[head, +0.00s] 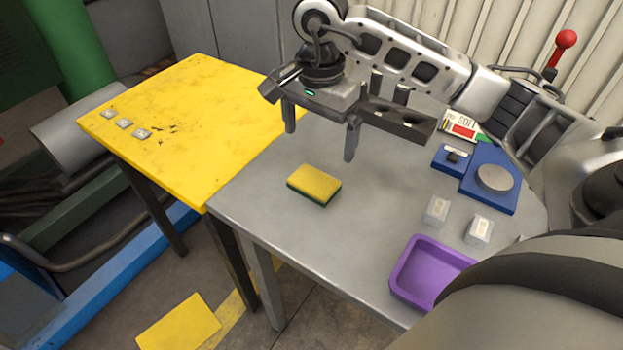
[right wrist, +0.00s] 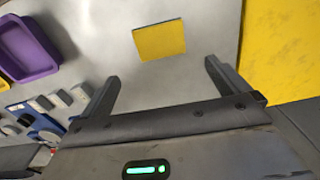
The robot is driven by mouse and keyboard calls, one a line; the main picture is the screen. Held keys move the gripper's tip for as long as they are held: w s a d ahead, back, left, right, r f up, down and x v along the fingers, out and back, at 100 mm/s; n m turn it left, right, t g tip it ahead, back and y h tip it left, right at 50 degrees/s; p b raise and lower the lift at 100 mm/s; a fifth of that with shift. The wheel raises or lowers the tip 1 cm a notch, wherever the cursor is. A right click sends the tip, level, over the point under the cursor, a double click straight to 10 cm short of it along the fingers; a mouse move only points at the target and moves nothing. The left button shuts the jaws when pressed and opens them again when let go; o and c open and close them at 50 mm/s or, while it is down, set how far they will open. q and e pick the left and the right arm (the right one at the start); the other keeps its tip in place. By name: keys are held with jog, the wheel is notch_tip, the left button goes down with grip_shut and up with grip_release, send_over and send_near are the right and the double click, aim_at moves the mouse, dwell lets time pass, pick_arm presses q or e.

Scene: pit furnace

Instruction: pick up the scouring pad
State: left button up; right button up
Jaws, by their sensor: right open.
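The scouring pad (head: 315,185) is a yellow sponge with a dark green underside. It lies flat on the grey metal table, near the table's left side in the head view. My right gripper (head: 320,143) is open and empty above the table, behind the pad in the head view. In the right wrist view the pad (right wrist: 160,40) shows its yellow top, beyond and roughly between the two spread fingers (right wrist: 160,83), apart from both. My left gripper is not in the views.
A yellow table (head: 190,120) with several small metal pieces adjoins the grey table (head: 270,215). A purple tray (head: 405,275), two small clear boxes (head: 437,209) (head: 479,230) and a blue device with a round plate (head: 495,178) stand at the right. Bare table surrounds the pad.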

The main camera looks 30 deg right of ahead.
aim_at(317, 178)
notch_tip(317, 178, down, 10)
jog(key=shift+a+r+p, duration=0.1)
jog(key=shift+p, duration=0.65)
jog(key=c, duration=0.9)
